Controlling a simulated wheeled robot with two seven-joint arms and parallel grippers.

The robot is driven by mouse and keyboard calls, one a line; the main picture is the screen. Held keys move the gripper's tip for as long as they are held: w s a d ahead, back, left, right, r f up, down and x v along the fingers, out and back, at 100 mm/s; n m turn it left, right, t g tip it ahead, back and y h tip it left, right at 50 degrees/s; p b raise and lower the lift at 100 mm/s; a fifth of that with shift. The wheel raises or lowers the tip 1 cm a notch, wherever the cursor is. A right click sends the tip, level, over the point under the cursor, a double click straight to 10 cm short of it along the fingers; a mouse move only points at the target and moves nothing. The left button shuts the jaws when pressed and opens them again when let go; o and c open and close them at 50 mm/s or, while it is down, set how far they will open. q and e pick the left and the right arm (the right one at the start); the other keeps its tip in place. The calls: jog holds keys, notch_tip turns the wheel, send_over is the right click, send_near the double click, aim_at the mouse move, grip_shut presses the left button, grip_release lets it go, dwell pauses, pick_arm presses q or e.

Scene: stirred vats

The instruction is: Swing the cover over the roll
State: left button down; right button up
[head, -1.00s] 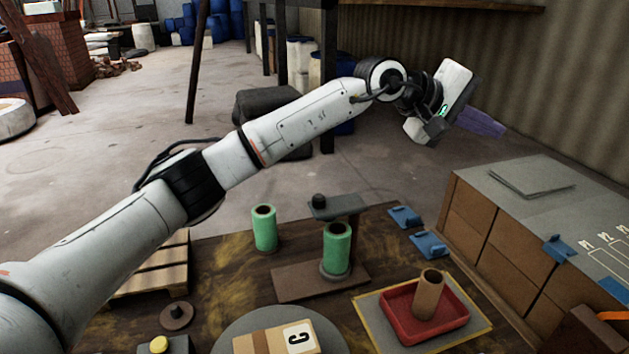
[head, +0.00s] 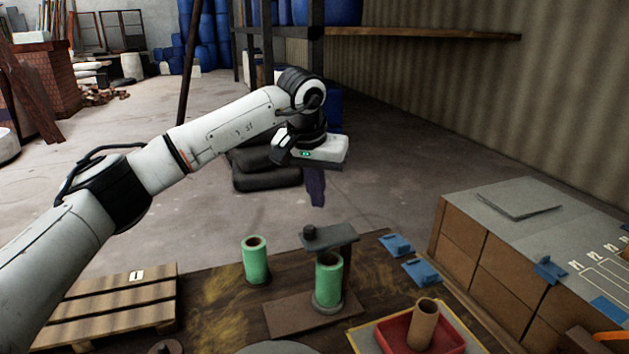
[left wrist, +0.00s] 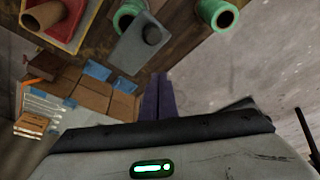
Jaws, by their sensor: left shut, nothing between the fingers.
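The cover (head: 340,240) is a flat grey plate with a dark knob (head: 310,232) near its left end. It is carried just behind the green roll (head: 328,282) on the brown base (head: 285,318); the roll's open top shows uncovered. The cover (left wrist: 132,52) and its knob (left wrist: 152,34) also show in the left wrist view, beside the roll (left wrist: 124,17). My left gripper (head: 317,203) points down with its purple fingers shut and empty, above and behind the cover, apart from it. Its fingers show in the left wrist view (left wrist: 158,95). My right gripper is out of view.
A second green roll (head: 256,262) stands left of the base. A red tray (head: 452,336) with a brown tube (head: 423,325) is at front right. Blue pieces (head: 397,245) lie behind it. Brown boxes (head: 500,270) stand right, a pallet (head: 120,300) left.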

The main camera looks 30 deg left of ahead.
aim_at(329, 235)
pick_arm(q)
jog(key=f, duration=0.1)
jog(key=s+f, duration=0.1)
jog(key=f, duration=0.1)
jog(key=shift+s+d, duration=0.1)
jog(key=shift+s, duration=0.1)
jog(key=shift+s+d, duration=0.15)
jog(key=shift+s, duration=0.65)
jog(key=shift+d, duration=0.15)
